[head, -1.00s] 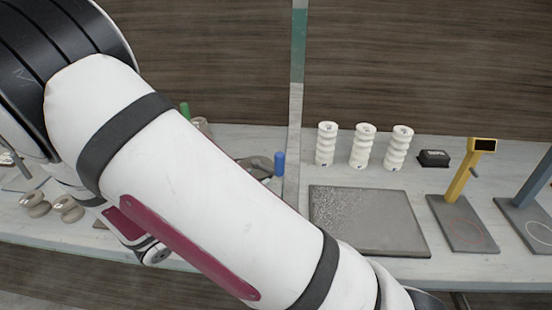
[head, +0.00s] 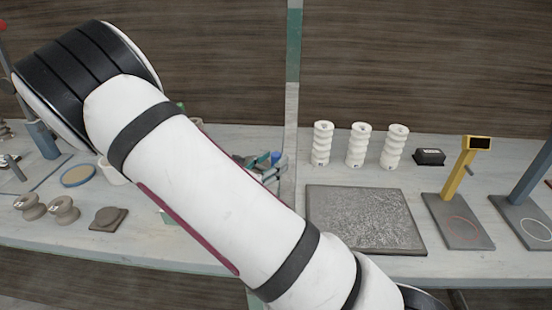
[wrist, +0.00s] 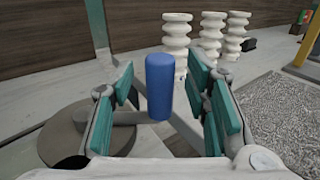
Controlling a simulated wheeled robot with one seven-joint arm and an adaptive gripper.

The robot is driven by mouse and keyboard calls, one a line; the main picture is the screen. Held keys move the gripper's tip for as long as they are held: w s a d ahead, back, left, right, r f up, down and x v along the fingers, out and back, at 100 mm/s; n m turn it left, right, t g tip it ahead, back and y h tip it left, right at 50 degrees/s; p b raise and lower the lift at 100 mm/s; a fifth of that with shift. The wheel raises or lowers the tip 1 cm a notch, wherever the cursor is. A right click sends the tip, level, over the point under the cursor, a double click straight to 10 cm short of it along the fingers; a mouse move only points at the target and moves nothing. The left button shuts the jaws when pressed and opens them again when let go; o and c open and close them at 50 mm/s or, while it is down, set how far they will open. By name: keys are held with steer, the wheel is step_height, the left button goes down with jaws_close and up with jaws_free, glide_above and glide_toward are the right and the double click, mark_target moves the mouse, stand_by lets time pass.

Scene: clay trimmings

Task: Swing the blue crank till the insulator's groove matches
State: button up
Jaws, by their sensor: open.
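The blue crank handle (wrist: 160,88) stands upright in the wrist view, between the two teal-padded fingers of my gripper (wrist: 160,106). The fingers are open, with visible gaps on both sides of the handle. A grey crank bar runs below it toward a dark round disc (wrist: 62,138) at the left. In the head view the blue handle (head: 276,157) shows just beyond my arm, beside my gripper (head: 268,166); the disc is hidden there. Three white ribbed insulators (head: 322,143) stand right of the divider. I cannot see an insulator on the disc or its groove.
Brown spools (head: 63,210) and a tan-topped disc (head: 79,175) lie left.

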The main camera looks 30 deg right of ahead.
steer(key=shift+x, duration=1.05)
jaws_close()
steer(key=shift+a+g, duration=0.1)
steer(key=shift+g, duration=0.2)
